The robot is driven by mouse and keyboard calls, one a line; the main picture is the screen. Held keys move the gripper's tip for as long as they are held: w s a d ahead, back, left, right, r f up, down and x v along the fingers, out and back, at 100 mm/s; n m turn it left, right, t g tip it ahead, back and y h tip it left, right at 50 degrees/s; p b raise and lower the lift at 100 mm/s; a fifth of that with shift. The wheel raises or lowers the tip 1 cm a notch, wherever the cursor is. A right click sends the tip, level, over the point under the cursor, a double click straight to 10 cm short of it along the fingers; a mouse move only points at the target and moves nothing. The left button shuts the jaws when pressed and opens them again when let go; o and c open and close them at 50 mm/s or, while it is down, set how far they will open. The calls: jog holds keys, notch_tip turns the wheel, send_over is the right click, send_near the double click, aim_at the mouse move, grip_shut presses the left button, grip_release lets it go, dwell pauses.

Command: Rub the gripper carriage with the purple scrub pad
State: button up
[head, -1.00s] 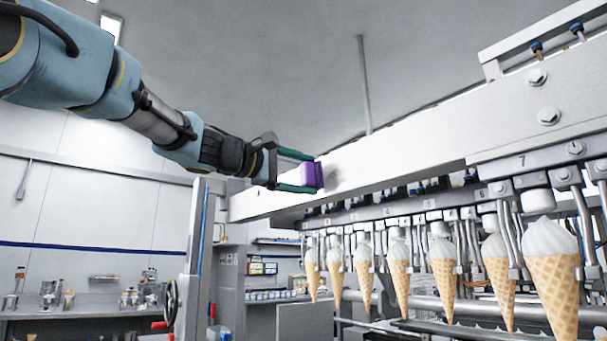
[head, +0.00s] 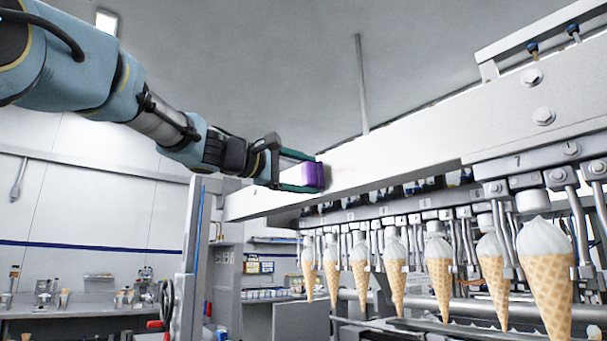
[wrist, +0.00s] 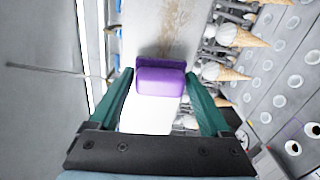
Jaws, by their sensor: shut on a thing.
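My gripper (head: 312,172) is shut on the purple scrub pad (head: 314,175), with one green finger on each side of it. The pad also shows between the fingers in the wrist view (wrist: 160,80). The gripper carriage (head: 400,150) is the long pale beam running across the head view. The pad is at its front face, near the far left part; it looks against the face, but contact is hard to confirm. A brownish smudge (wrist: 178,22) marks the carriage just beyond the pad in the wrist view.
Numbered cone grippers hang below the carriage and hold several ice cream cones (head: 441,270). Open air lies in front of the beam to the left.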

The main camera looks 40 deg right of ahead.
aim_at(366, 162)
jog(key=shift+d, duration=0.25)
jog(key=shift+s, duration=0.15)
jog(key=shift+s+a+b, duration=0.15)
jog(key=shift+s+b, duration=0.3)
jog(key=shift+s, duration=0.35)
jog(key=shift+s+a+b, duration=0.1)
jog(key=shift+s+b, duration=0.35)
jog(key=shift+s, duration=0.35)
jog(key=shift+s+b, duration=0.55)
jog(key=shift+s, duration=1.05)
jog(key=shift+s+a+b, duration=0.15)
jog(key=shift+s+b, duration=0.65)
jog(key=shift+s, duration=2.7)
jog(key=shift+w, duration=0.1)
